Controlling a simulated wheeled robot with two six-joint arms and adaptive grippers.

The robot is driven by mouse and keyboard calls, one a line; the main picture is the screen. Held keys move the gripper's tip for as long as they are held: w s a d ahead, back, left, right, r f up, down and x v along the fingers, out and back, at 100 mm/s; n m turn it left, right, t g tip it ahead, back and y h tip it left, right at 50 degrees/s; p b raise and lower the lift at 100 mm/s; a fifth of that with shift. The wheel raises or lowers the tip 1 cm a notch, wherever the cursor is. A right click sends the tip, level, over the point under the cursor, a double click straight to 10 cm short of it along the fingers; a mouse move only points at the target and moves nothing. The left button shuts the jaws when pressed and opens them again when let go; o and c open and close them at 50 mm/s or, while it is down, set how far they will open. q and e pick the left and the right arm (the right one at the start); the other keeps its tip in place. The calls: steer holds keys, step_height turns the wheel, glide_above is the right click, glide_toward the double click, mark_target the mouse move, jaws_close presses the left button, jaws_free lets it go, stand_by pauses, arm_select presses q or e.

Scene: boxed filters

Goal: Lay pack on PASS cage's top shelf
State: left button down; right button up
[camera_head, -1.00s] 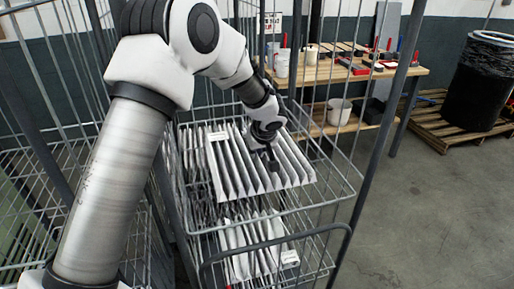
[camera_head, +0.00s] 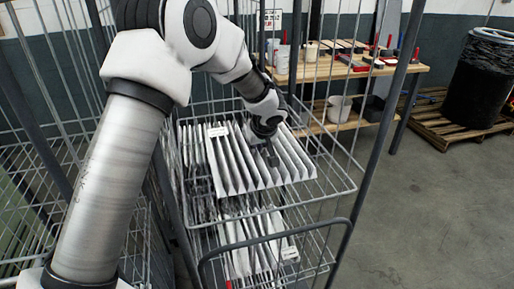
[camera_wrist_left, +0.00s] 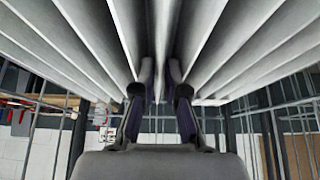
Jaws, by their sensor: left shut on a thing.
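A white pleated pack (camera_head: 235,165) with a small label lies flat over the top shelf (camera_head: 325,190) of a grey wire cage. Whether it rests on the shelf or hangs just above it I cannot tell. My left gripper (camera_head: 271,157) reaches down onto the pack from above. It is shut on one of the pack's pleats; in the left wrist view its fingers (camera_wrist_left: 160,82) pinch a pleat between long pale folds. The sign (camera_head: 273,20) behind the cage is too small to read. My right gripper is not in view.
Similar pleated items (camera_head: 195,150) sit close at the pack's left. Another white pleated pack (camera_head: 250,250) lies on a lower level. Wire walls and posts (camera_head: 375,150) surround the shelf. A wooden bench (camera_head: 345,73) and black bin (camera_head: 483,80) stand behind; the right floor is clear.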

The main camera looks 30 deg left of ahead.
arm_select(q)
steer(key=c, duration=1.5)
jaws_free()
steer(key=shift+r, duration=0.1)
steer(key=shift+r+p, duration=1.05)
steer(key=shift+r, duration=1.15)
steer(key=o, duration=0.6)
steer(key=shift+c, duration=0.2)
